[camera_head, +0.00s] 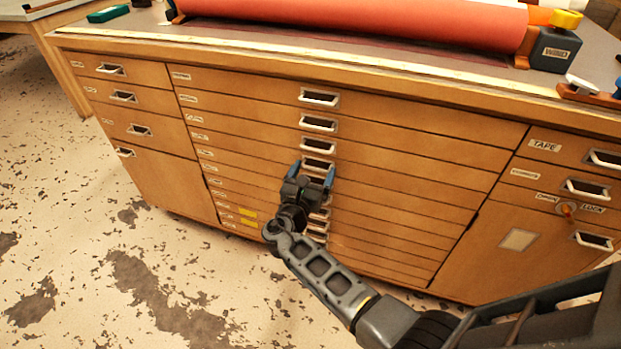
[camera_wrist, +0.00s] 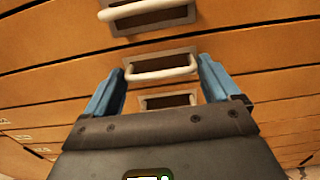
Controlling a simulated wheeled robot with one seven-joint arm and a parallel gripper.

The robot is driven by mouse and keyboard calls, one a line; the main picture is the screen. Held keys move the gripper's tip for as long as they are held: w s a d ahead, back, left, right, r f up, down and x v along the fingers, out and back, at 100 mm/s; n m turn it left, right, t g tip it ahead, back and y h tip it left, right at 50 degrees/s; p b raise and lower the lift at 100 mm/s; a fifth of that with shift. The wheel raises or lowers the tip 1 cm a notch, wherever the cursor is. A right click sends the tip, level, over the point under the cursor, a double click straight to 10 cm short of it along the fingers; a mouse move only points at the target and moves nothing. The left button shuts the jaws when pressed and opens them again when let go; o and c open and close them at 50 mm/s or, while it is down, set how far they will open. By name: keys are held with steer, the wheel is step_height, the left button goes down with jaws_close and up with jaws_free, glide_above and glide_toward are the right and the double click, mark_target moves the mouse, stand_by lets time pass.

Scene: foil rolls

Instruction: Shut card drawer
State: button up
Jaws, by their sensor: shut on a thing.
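The wooden cabinet has a middle stack of wide, shallow drawers with pale handles and small labels, most too small to read, so I cannot tell which is the card drawer. My gripper (camera_head: 314,172) is at the middle column of handles, fingers pointing at the drawer fronts. In the wrist view its blue fingers (camera_wrist: 162,68) stand at both ends of a pale drawer handle (camera_wrist: 160,72), closed on it. That handle shows in the head view (camera_head: 317,162), fourth from the top, partly covered by the gripper. The drawer fronts look about flush; a small gap cannot be ruled out.
A large red roll (camera_head: 360,18) lies on the cabinet top, with a dark block (camera_head: 553,50) at its right end. More drawers flank the stack at left and right.

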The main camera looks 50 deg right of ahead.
steer(key=shift+s+d, duration=0.2)
steer(key=shift+d, duration=0.1)
steer(key=o, duration=1.2)
steer(key=shift+p+v, duration=0.4)
steer(key=shift+v, duration=3.45)
